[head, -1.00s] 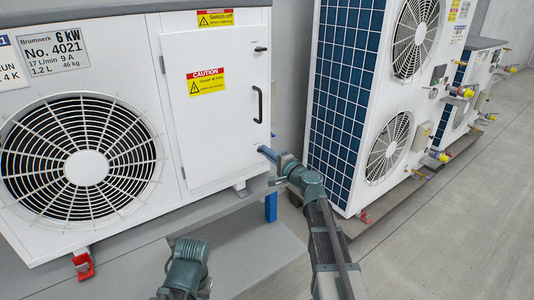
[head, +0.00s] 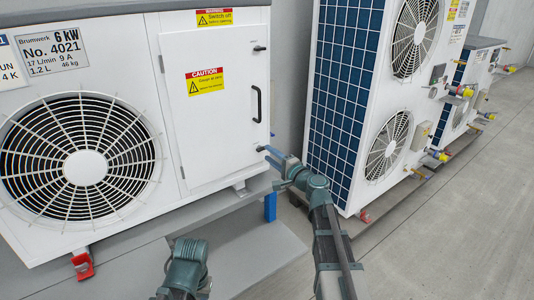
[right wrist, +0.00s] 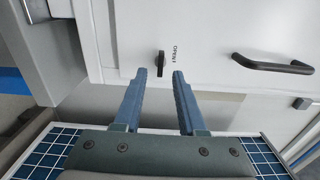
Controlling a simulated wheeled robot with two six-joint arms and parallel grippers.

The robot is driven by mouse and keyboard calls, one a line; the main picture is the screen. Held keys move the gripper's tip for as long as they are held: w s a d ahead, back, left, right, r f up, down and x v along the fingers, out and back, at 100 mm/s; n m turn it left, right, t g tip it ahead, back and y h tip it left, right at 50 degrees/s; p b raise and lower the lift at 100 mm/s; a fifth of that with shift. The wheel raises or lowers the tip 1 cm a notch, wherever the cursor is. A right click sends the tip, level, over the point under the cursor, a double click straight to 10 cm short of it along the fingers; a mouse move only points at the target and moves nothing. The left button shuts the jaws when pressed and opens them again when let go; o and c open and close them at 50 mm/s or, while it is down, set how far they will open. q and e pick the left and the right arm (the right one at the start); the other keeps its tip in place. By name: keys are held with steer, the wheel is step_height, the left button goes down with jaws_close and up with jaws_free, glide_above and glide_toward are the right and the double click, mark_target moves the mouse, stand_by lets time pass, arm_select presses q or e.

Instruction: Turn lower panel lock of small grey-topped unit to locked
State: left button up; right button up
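The white unit (head: 215,135) with a grey top edge and a plate reading No. 4021 fills the left of the head view. Its panel has an upper lock (head: 260,48), a black handle (head: 258,103) and a lower lock, which the right fingers seem to cover in the head view. In the right wrist view the lower lock is a small dark knob (right wrist: 160,64) beside the word OPEN. My right gripper (right wrist: 162,75) is open, its two blue fingers pointing at the knob with nothing held; it also shows in the head view (head: 268,153). Contact cannot be told.
A tall white unit (head: 345,80) with a blue grid side stands right of the arm. A smaller grey-topped unit (head: 484,42) is farther back. A plinth edge (head: 150,225) runs below the near unit. The floor (head: 450,220) at right is clear.

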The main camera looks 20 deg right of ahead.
steer(key=v, duration=1.1)
steer(key=shift+s, duration=0.1)
steer(key=s+a+f+n+g, duration=0.4)
steer(key=a+f, duration=0.1)
steer(key=a, duration=0.3)
steer(key=s+a+f+n+g+y, duration=0.1)
steer(key=s+a+f+n+g, duration=0.25)
steer(key=a+f, duration=0.35)
steer(key=s+a+f+n+g, duration=0.4)
steer(key=a+n+g, duration=0.1)
steer(key=a, duration=0.4)
steer(key=s+d+f+n+g+h, duration=0.1)
steer(key=s+f+n+g+h, duration=0.1)
steer(key=s+f+n+h, duration=0.3)
steer(key=s+d+f+n+g+h, duration=0.1)
steer(key=s+g+h, duration=0.2)
steer(key=s, duration=0.4)
step_height(320, 180, up, 30)
steer(key=p, duration=3)
steer(key=shift+w, duration=0.2)
steer(key=shift+a+r+m, duration=0.1)
steer(key=shift+m, duration=0.15)
